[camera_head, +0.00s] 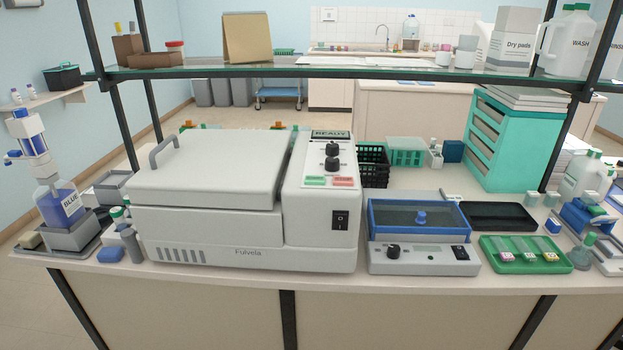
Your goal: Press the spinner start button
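The spinner (205,225), a large grey machine with a closed lid (215,172) and a lid handle, stands at the left of the bench. Its control panel on the right side has a small display (331,134) reading READY. A black rocker switch (340,220) is on the front. Neither of my grippers is in view.
Right of the spinner stands a small device with a blue-framed clear lid (418,217). A green tray (525,264) holding slides lies further right. A glass shelf (350,71) spans above the bench. A blue-liquid bottle (60,205) stands at the left.

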